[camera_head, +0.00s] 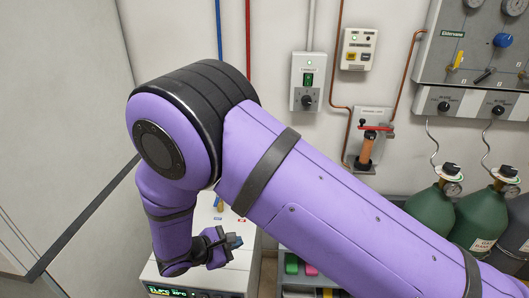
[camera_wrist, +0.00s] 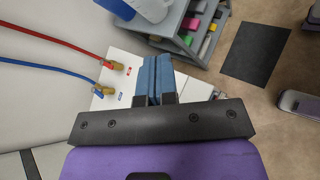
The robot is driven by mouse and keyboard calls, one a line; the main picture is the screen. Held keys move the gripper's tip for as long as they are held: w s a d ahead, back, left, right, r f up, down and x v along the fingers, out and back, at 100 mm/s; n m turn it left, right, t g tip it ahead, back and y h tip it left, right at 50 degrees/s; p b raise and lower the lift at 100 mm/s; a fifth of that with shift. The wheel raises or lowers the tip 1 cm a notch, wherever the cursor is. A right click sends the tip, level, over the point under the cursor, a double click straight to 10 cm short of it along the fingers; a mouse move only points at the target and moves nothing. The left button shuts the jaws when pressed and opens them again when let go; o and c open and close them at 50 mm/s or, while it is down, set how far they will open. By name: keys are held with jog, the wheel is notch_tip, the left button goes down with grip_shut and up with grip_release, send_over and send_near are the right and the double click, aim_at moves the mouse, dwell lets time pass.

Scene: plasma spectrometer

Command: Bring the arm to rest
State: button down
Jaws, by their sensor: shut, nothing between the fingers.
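My purple arm is bent and crosses the middle of the head view, its elbow high at the left. My gripper (camera_head: 236,241) hangs at the lower left of that view, over the white instrument (camera_head: 228,280) with a lit display. In the wrist view my gripper (camera_wrist: 155,62) has its two blue fingers side by side and closed, with nothing held. It points over the white instrument's top (camera_wrist: 118,62). The gap between the fingertips and the instrument is hard to judge.
Red (camera_wrist: 50,38) and blue hoses (camera_wrist: 45,69) run to brass fittings on the instrument. A grey rack (camera_wrist: 190,45) with coloured items stands beside it. Green gas cylinders (camera_head: 428,208) stand at the right, below a wall panel (camera_head: 474,55). A dark mat (camera_wrist: 255,55) lies on the floor.

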jog(key=w+d+r+m+g+y, duration=0.1)
jog(key=d+r+m+g+y, duration=0.15)
jog(key=d+r+m, duration=0.7)
jog(key=w+d+r+m+g+y, duration=0.15)
jog(key=d+r+g, duration=0.25)
jog(key=d+r, duration=1.15)
jog(key=s+d+r+m+t+y, duration=0.2)
jog(key=s+d+r+m, duration=0.3)
jog(key=s, duration=0.5)
jog(key=s+d+r+m+t+y, duration=0.1)
jog(key=s+d+r+m+y, duration=0.2)
jog(key=s+d+r, duration=0.5)
jog(key=shift+s+d+r+m+t+y, duration=0.35)
jog(key=shift+s+r+m, duration=0.55)
jog(key=shift+s+r, duration=0.45)
jog(key=shift+f, duration=0.1)
